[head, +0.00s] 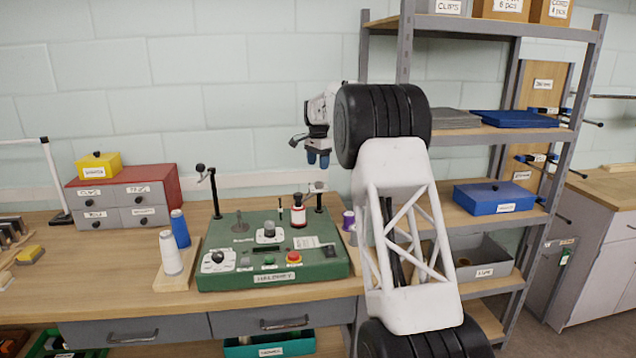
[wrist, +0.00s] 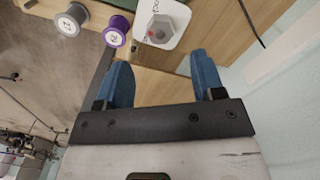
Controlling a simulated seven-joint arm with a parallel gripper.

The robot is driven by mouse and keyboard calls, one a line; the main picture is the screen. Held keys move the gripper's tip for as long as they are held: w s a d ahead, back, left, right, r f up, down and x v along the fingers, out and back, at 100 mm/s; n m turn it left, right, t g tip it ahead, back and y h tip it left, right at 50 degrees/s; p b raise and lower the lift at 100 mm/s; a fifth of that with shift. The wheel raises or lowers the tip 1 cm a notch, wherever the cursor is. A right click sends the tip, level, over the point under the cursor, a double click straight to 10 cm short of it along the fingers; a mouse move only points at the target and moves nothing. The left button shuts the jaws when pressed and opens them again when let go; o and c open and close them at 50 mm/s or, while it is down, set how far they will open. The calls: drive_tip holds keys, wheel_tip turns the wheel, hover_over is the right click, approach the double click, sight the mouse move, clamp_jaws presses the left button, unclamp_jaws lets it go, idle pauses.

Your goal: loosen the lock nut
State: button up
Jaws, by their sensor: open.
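I cannot pick out this block in the head view, where my arm hides part of the bench.
A purple spool (wrist: 117,30) and a grey spool (wrist: 72,20) stand beside the white block. A shelf rack (head: 450,134) is at the right.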

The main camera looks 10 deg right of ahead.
sight(318, 183)
drive_tip(key=shift+f, duration=0.2)
drive_tip(key=shift+f, duration=3.75)
drive_tip(key=shift+c, duration=0.3)
drive_tip(key=c, duration=0.9)
drive_tip(key=shift+o, duration=0.2)
